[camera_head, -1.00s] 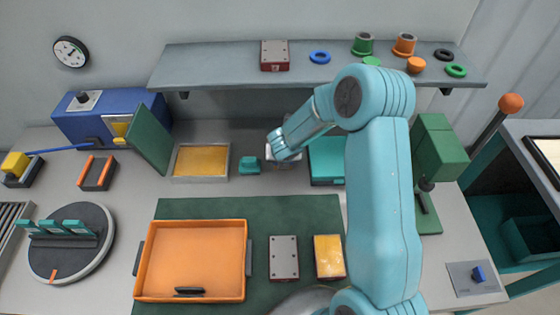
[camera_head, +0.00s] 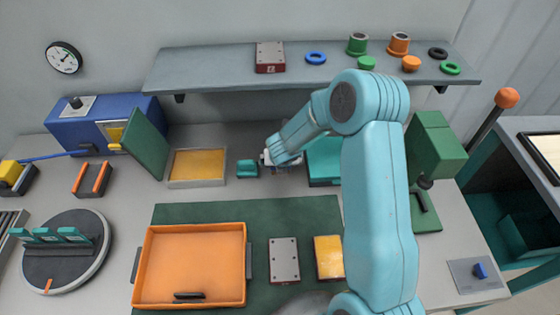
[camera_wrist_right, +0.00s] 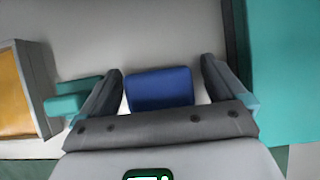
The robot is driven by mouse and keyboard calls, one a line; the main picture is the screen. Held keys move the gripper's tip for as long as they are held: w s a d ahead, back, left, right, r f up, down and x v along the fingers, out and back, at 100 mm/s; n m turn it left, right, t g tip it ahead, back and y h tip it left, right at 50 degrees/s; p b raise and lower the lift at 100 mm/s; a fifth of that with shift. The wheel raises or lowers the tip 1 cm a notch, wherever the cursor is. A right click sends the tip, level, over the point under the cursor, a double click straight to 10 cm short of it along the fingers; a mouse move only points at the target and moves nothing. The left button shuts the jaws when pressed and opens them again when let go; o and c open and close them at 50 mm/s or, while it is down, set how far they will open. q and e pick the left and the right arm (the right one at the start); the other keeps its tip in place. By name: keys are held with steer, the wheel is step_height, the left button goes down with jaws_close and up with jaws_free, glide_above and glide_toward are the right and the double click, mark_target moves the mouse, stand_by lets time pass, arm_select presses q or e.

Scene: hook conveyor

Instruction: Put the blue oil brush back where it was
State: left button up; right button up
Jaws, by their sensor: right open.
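A blue block (camera_wrist_right: 160,90) lies between the two fingers of my right gripper (camera_wrist_right: 162,88) in the right wrist view. The fingers are open, one on each side of it, with narrow gaps. In the head view, my right gripper (camera_head: 270,160) is low over the back of the bench, and it hides the blue block. A thin blue rod (camera_head: 55,157) with a dark end rests at the far left by a yellow block (camera_head: 11,172). I cannot tell whether the rod or the block is the oil brush. My left gripper is out of view.
A teal block (camera_head: 247,168) and a tray with a yellow pad (camera_head: 172,183) stand left of my right gripper. A teal case (camera_head: 323,178) stands close on its right. The shelf (camera_head: 220,82) hangs behind. An orange tray (camera_head: 140,262) is in front.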

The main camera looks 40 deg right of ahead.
steer(key=shift+a+r, duration=0.15)
steer(key=shift+r, duration=0.3)
steer(key=p+v, duration=0.1)
steer(key=v, duration=1)
steer(key=shift+a, duration=0.15)
steer(key=shift+s+r, duration=0.15)
